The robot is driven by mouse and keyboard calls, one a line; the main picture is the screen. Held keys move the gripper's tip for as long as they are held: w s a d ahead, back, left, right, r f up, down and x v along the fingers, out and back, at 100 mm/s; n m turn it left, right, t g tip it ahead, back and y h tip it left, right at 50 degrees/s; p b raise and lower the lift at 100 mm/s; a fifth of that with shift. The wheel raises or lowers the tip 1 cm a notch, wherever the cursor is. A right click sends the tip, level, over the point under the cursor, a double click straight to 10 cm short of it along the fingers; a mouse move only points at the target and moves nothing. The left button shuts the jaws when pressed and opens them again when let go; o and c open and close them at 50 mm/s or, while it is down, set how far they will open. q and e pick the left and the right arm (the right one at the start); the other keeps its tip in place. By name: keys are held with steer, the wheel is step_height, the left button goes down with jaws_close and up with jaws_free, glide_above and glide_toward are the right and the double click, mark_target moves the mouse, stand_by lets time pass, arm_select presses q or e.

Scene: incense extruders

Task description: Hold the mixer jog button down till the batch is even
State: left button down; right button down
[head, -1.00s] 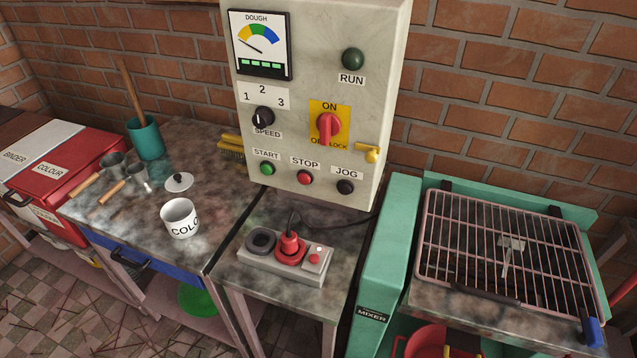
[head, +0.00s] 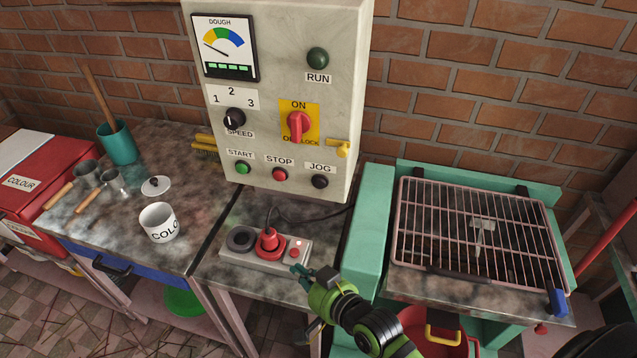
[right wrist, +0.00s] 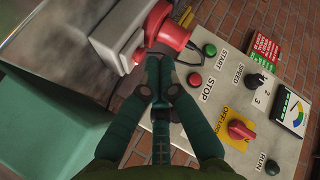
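The grey control box carries the black jog button (head: 320,181) under its JOG label, right of the red stop button (head: 280,174) and green start button (head: 243,167). The dough gauge (head: 224,46) has its needle low on the left. The green run lamp (head: 317,58) looks dark. The red main switch (head: 299,126) stands upright towards ON. My right gripper (head: 299,270) is below the box, near the socket strip and apart from the jog button. In the right wrist view its fingers (right wrist: 159,62) are together and empty, covering the jog area. My left gripper is out of view.
A socket strip (head: 242,262) with a red plug (head: 268,243) lies on the bench below the box. The mixer (head: 371,215) with its wire grid (head: 478,237) stands to the right. A white cup (head: 158,222) and several tools are on the left bench.

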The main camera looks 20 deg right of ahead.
mark_target(319, 183)
steer(key=w+d+r+m+t+h, duration=0.1)
steer(key=w+d+r+m+t, duration=0.2)
steer(key=w+r+m+t, duration=0.3)
steer(key=shift+r+m+t+h, duration=0.35)
steer(key=shift+m+t, duration=0.25)
steer(key=shift+t, duration=0.1)
steer(key=shift+d, duration=0.1)
steer(key=w+d+b, duration=0.3)
steer(key=w+d, duration=0.2)
steer(key=w, duration=0.2)
steer(key=shift+b, duration=0.35)
steer(key=shift+w, duration=0.1)
steer(key=shift+w, duration=0.15)
stand_by(0.7)
